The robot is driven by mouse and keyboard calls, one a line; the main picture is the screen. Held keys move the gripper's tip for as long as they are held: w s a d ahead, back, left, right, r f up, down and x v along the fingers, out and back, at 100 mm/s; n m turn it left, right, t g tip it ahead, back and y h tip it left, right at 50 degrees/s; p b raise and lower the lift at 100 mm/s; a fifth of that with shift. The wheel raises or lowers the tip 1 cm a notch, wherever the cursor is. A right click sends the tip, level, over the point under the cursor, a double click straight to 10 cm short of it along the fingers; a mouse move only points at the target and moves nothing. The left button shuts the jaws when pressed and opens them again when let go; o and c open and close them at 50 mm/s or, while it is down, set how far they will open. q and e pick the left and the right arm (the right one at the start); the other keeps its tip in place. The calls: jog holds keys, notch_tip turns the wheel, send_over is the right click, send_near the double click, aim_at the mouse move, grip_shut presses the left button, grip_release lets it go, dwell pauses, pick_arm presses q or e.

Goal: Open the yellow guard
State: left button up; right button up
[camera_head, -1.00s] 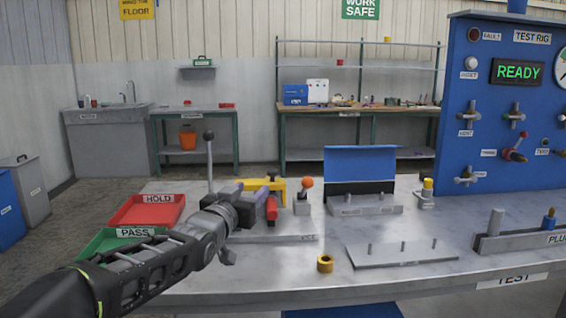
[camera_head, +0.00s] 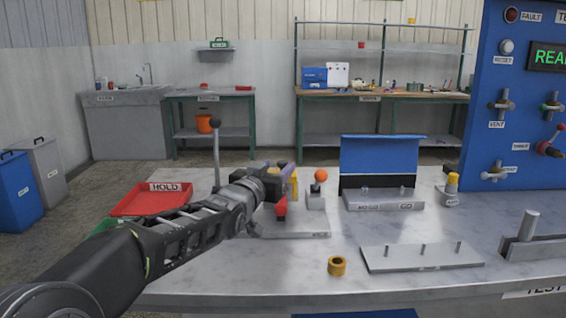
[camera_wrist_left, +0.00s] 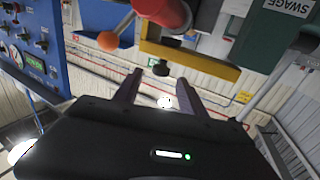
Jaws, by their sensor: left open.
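The yellow guard (camera_head: 295,187) is partly hidden behind my left gripper (camera_head: 283,180) in the head view. In the left wrist view the guard is a yellow bar frame (camera_wrist_left: 205,60) just beyond the fingertips, with a dark knob (camera_wrist_left: 161,69) below its bar. My left gripper (camera_wrist_left: 158,82) is open there, its two dark fingers on either side of the knob's line. Nothing shows clamped between them; I cannot tell whether they touch the knob. A red cylinder (camera_wrist_left: 168,12) is above the guard. My right gripper is not in view.
An orange-ball lever (camera_head: 320,176) stands just right of the guard. A tall black-knobbed lever (camera_head: 216,150) rises behind my left arm. A red HOLD tray (camera_head: 150,199) is at left. A brass ring (camera_head: 337,266) and a pegged plate (camera_head: 422,255) lie at the front; bench between is bare.

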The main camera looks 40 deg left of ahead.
aim_at(281, 164)
pick_arm(q)
jog(key=x, duration=0.5)
jog(key=shift+s, duration=0.1)
grip_shut()
dwell(0.4)
dwell(0.9)
